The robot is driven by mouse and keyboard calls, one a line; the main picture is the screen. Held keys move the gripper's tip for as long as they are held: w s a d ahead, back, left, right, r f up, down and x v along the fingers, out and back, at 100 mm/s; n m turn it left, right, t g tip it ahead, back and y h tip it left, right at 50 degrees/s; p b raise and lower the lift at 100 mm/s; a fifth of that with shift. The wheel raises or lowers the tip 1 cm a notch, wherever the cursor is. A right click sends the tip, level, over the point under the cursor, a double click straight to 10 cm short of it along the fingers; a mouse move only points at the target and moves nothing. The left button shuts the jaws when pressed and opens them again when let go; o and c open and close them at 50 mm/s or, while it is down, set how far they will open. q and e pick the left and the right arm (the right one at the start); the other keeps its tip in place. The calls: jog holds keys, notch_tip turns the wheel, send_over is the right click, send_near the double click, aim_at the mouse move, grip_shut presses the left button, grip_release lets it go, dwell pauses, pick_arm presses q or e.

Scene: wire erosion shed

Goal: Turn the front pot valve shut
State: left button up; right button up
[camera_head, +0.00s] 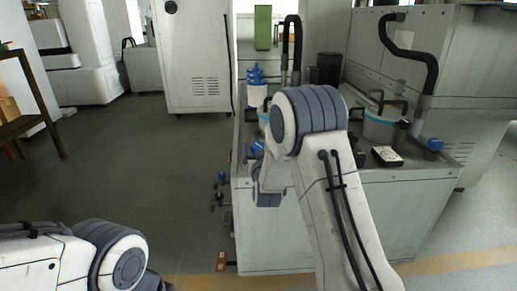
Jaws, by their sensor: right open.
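Blue-knobbed valves sit along the left side of the grey bench (290,240). One blue valve knob (222,176) sticks out from its left face, with darker fittings below it. Another blue knob (258,147) shows close to my right wrist. I cannot tell for sure which is the front pot valve. My right arm bends over the bench from the lower right. My right gripper (250,157) is open at the bench's left edge, mostly hidden behind my own wrist and forearm. Whether it touches a valve cannot be seen. My left arm shows at the lower left, its gripper out of view.
A pot with a blue rim (381,126) stands on the bench at right, near a small white-topped box (387,156) and a blue-capped fitting (433,146). A blue-and-white bottle (257,86) stands behind my right elbow. Floor left of the bench is clear.

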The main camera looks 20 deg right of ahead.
jog(key=c, duration=1.4)
jog(key=shift+o, duration=0.2)
jog(key=shift+a+m+h, duration=0.1)
jog(key=shift+m+h, duration=0.2)
jog(key=shift+h, duration=0.1)
jog(key=m+g+h, duration=0.1)
jog(key=h, duration=0.1)
jog(key=shift+r+m+h+p, duration=0.1)
jog(key=shift+m+h+p, duration=0.2)
jog(key=shift+m+p, duration=0.1)
jog(key=shift+m+g+h+p, duration=1.05)
jog(key=shift+m+g+h, duration=0.6)
jog(key=shift+h, duration=0.55)
jog(key=o, duration=1.4)
jog(key=shift+c, duration=0.2)
